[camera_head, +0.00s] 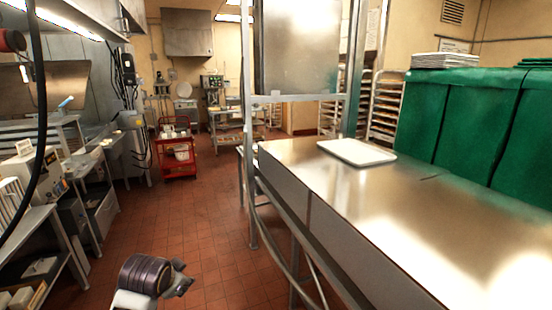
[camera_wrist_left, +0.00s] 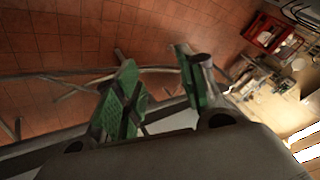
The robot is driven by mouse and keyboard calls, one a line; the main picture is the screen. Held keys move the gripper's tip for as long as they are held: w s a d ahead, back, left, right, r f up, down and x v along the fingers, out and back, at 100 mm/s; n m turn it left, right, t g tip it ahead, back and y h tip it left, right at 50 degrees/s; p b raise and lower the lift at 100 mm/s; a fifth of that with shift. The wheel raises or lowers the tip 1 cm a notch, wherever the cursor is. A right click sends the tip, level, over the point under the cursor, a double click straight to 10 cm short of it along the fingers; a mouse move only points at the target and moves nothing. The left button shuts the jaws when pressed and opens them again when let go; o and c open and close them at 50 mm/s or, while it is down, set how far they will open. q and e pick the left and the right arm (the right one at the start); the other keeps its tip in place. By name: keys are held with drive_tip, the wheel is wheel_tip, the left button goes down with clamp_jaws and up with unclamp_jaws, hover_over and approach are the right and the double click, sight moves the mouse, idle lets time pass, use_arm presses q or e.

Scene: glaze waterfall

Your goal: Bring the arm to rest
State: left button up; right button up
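My left gripper (camera_head: 180,277) is low at the bottom of the head view, over the red tiled floor and left of the steel table. In the left wrist view its two fingers with green pads stand apart, and the gap between them (camera_wrist_left: 160,82) holds nothing. My right gripper does not show in either view.
The steel table (camera_head: 340,210) bears a white tray (camera_head: 357,152). Green covered racks (camera_head: 460,130) stand behind it. A red cart (camera_head: 177,150) is farther back, also in the left wrist view (camera_wrist_left: 264,32). Shelves line the left wall. The aisle floor (camera_head: 195,205) is clear.

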use_arm(q)
drive_tip(key=s+d+f+n+g+h, duration=0.1)
drive_tip(key=s+d+f+n+g, duration=0.15)
drive_tip(key=s+f, duration=0.65)
drive_tip(key=s+d+f+n+g, duration=0.25)
drive_tip(key=s+f, duration=0.35)
drive_tip(key=s, duration=0.7)
drive_tip(key=s+f, duration=0.3)
drive_tip(key=f, duration=3)
drive_tip(key=s+a+f+g, duration=0.1)
drive_tip(key=s+a+f, duration=0.1)
drive_tip(key=s+f, duration=0.7)
drive_tip(key=s+a+f, duration=0.2)
drive_tip(key=s+f, duration=0.8)
drive_tip(key=s, duration=0.3)
drive_tip(key=shift+s+f+m+g, duration=0.15)
drive_tip(key=shift+f+m+g, duration=0.1)
drive_tip(key=shift+m+g, duration=0.15)
drive_tip(key=shift+s, duration=0.15)
